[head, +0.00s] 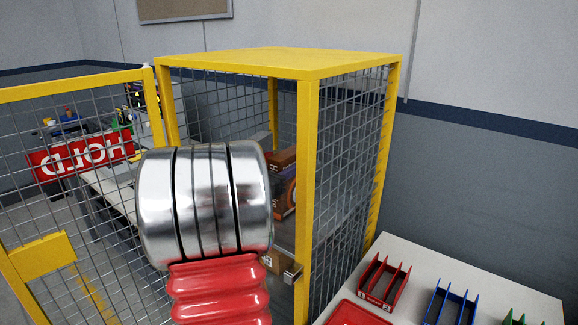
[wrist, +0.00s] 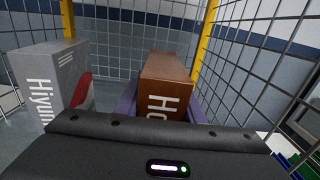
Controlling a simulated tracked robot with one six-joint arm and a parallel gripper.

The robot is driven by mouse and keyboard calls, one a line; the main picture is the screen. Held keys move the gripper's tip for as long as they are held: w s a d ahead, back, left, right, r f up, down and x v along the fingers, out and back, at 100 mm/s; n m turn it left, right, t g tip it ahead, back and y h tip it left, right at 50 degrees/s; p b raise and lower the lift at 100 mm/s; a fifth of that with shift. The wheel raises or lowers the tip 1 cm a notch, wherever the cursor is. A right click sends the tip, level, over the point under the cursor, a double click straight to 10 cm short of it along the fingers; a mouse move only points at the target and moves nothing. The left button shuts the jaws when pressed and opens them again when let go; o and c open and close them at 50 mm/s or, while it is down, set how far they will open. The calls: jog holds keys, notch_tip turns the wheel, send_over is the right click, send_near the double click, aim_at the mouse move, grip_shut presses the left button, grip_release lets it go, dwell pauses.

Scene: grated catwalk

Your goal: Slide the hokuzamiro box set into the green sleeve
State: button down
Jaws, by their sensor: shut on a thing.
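The hokuzamiro box set is a brown box (wrist: 178,72) with large white letters starting "Ho" on its near side in the wrist view. My gripper (wrist: 166,100) has its purple fingers on either side of this box and is shut on it. The green sleeve (head: 514,319) is cut off at the bottom right of the head view, on the pale table, outside the cage.
A yellow mesh cage (head: 307,150) surrounds the box, with its mesh door (head: 75,150) at the left. A grey box (wrist: 50,80) marked "Hiyu" stands left of my gripper. A red sleeve (head: 383,283) and a blue sleeve (head: 449,304) are on the pale table (head: 420,262).

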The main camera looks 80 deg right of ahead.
jog(key=shift+f, duration=0.1)
jog(key=c, duration=1.2)
grip_release()
jog(key=shift+f, duration=0.1)
jog(key=v, duration=1.3)
jog(key=shift+w+a, duration=0.15)
jog(key=shift+a, duration=0.2)
